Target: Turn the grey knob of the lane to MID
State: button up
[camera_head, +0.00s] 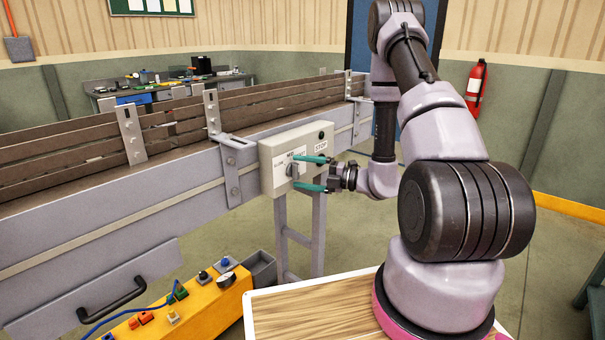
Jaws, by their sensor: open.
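The grey knob (291,170) is on the front of a beige control box (267,186) fixed to the side of the lane (195,177). White labels surround the knob; one above it starts with "M", but my upper finger partly covers the lettering. My gripper (298,172) has two green fingers and comes from the right. Its fingers are open, one above and one below the knob's level, with their tips close to the box front. I cannot tell whether they touch the knob, or exactly where the knob points.
A dark button (321,135) with a STOP label sits at the box's upper right. A yellow box with coloured buttons (195,302) stands below the lane. A wooden-topped surface (310,318) is in front. Open floor lies beyond the box's legs.

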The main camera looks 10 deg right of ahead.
jog(key=v, duration=1)
jog(key=shift+s+d, duration=0.25)
jog(key=s+a+r+n+g+h, duration=0.2)
jog(key=s+a+r+n+g, duration=0.25)
jog(key=r+n, duration=0.5)
jog(key=s+a+r+n+g+h, duration=0.2)
jog(key=s+a+r+n+g, duration=0.3)
jog(key=n, duration=0.7)
jog(key=s+d+r+n+t+h, duration=0.2)
jog(key=s+r+n+t+h, duration=0.1)
jog(key=r+n, duration=0.4)
jog(key=s+d+r+n+t+h, duration=0.3)
jog(key=r+n+h, duration=0.3)
jog(key=r+n, duration=0.2)
jog(key=shift+s+n+t, duration=0.65)
jog(key=shift+s+n, duration=0.1)
jog(key=shift+d+r, duration=0.1)
